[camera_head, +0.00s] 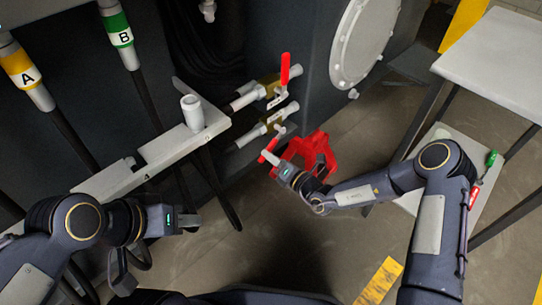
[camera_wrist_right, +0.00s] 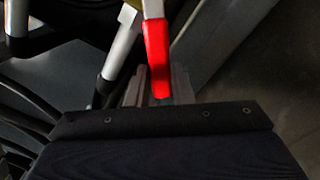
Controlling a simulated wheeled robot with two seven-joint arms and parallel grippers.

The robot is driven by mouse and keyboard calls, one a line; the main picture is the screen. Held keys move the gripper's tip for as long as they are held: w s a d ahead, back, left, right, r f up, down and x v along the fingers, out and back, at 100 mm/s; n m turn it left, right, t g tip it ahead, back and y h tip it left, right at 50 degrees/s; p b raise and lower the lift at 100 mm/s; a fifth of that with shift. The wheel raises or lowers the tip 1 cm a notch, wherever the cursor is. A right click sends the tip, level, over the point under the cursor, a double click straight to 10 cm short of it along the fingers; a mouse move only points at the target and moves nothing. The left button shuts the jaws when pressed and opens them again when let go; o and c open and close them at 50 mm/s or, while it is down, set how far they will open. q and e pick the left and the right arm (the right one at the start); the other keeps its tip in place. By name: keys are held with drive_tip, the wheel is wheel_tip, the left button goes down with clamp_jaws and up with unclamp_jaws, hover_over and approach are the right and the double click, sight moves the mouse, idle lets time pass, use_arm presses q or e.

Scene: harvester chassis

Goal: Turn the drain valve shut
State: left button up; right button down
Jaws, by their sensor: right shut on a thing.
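Two brass valves with red lever handles come out of the dark chassis wall. The upper valve (camera_head: 268,89) has its red lever (camera_head: 285,69) standing up. The lower valve (camera_head: 268,124) has its red lever (camera_head: 269,148) pointing down and slightly left, across its pipe. Labels on the valves are too small to read. My right gripper (camera_head: 277,167) is shut on the end of the lower lever. In the right wrist view, that red lever (camera_wrist_right: 157,52) runs down between the fingers (camera_wrist_right: 158,90). My left gripper (camera_head: 188,220) is below the grey bracket, away from the valves; its jaw opening is unclear.
A red frame-like object (camera_head: 318,150) stands just behind my right gripper. A grey bracket (camera_head: 150,160) holding a white cup-like fitting (camera_head: 192,112) lies left. Hoses marked A (camera_head: 27,78) and B (camera_head: 122,38) hang upper left. A grey table (camera_head: 500,60) stands right.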

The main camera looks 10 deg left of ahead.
drive_tip(key=c, duration=1.3)
unclamp_jaws()
drive_tip(key=shift+o, duration=0.2)
drive_tip(key=shift+d, duration=0.1)
drive_tip(key=p+v, duration=0.2)
drive_tip(key=v, duration=0.5)
drive_tip(key=shift+s+d, duration=0.3)
